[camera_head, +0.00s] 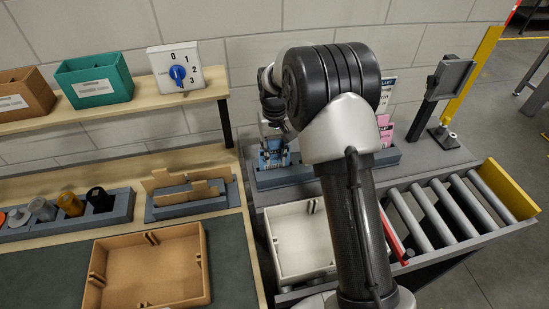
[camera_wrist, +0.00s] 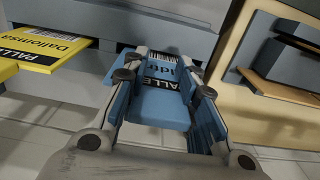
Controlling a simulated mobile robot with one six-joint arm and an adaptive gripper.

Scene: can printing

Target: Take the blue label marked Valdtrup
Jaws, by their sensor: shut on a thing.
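The blue label (camera_wrist: 162,106) is between the two fingers of my gripper (camera_wrist: 163,80) in the wrist view. Its black band shows part of a word, cut off by the fingers, and a barcode at its far end. That end is at the grey label rack (camera_wrist: 165,20); I cannot tell whether it is still in its slot. In the head view the blue label (camera_head: 272,160) stands at the left end of the grey rack (camera_head: 300,178), below my gripper (camera_head: 272,138). My arm hides the middle of the rack.
A yellow label (camera_wrist: 52,42) sits left of my gripper in the wrist view. A pink label (camera_head: 385,125) stands at the rack's right. A white tray (camera_head: 273,255) and rollers (camera_head: 440,212) lie in front. A wooden shelf (camera_head: 180,102) is at the left.

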